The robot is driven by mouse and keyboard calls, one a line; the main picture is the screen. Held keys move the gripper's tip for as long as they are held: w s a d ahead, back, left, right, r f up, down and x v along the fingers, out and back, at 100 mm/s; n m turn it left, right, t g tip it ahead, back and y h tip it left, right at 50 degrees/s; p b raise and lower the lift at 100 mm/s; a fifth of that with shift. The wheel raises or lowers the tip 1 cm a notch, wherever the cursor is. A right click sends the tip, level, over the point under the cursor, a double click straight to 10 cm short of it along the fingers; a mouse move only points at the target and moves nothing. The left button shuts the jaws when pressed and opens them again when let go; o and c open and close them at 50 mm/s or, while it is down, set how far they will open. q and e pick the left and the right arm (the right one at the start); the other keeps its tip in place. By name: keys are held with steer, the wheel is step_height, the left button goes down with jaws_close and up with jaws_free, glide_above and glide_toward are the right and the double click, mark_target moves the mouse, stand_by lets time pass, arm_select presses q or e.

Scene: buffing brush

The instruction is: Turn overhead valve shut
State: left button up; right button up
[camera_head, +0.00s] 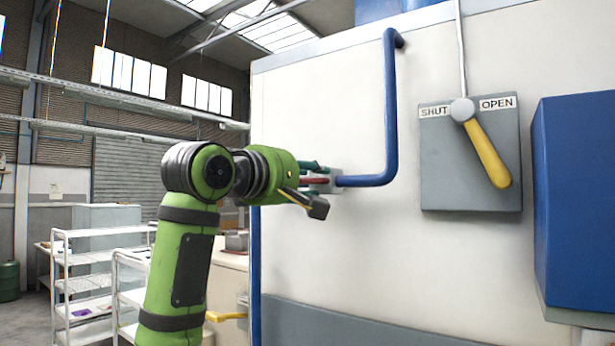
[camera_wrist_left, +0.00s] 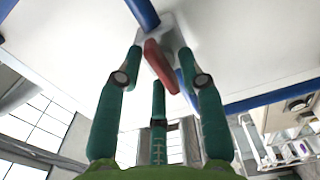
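A valve with a red handle (camera_head: 316,181) and a pale grey body sits at the end of a blue pipe (camera_head: 391,110) on the white cabinet wall. In the left wrist view the red handle (camera_wrist_left: 160,65) lies between and beyond the green fingers, with gaps on both sides. My left gripper (camera_head: 322,179) is open at the valve, its fingers spread; whether any finger touches the valve body is unclear. A grey panel (camera_head: 440,165) marked SHUT and OPEN carries a yellow lever (camera_head: 487,153) slanting down to the right. My right gripper is not in view.
A blue box (camera_head: 575,190) juts out from the wall right of the panel. The wall (camera_head: 340,260) below the pipe is bare. White shelf racks (camera_head: 90,285) stand at the lower left, behind my left arm.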

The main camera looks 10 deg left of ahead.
arm_select(q)
jaws_close()
steer(key=shift+r+m, duration=0.1)
steer(key=shift+m, duration=0.2)
steer(key=m, duration=0.3)
steer(key=shift+s+m+b, duration=0.1)
steer(key=shift+m+b, duration=0.3)
steer(key=m, duration=0.3)
steer(key=shift+m, duration=0.3)
steer(key=m, duration=0.9)
steer(key=shift+d, duration=0.15)
steer(key=shift+f+m, duration=0.25)
steer(key=shift+m, duration=0.25)
steer(key=shift+f, duration=0.1)
